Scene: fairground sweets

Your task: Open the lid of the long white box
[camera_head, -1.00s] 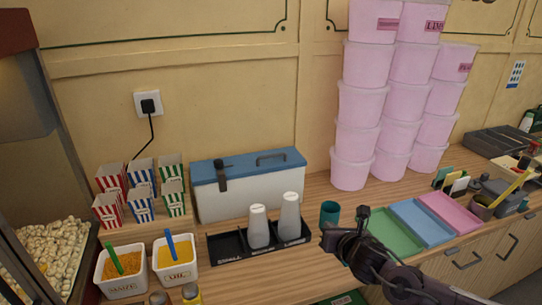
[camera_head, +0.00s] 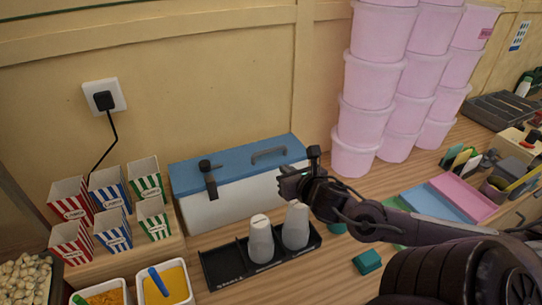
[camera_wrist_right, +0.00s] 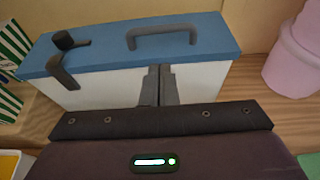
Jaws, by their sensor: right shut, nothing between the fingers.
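The long white box (camera_head: 232,207) stands against the wall, with a blue lid (camera_head: 231,166) that lies shut on it. A grey handle (camera_head: 268,155) is on the lid, and a black latch (camera_head: 211,186) hangs over the front edge at the left. The box also shows in the right wrist view (camera_wrist_right: 110,90). My right gripper (camera_head: 283,180) is in front of the box's right part, its fingers together and empty. In the right wrist view the closed fingers (camera_wrist_right: 160,80) point at the white front, right of the latch (camera_wrist_right: 62,72). My left gripper is out of view.
A teal block (camera_head: 367,262) lies on the counter near my right arm.

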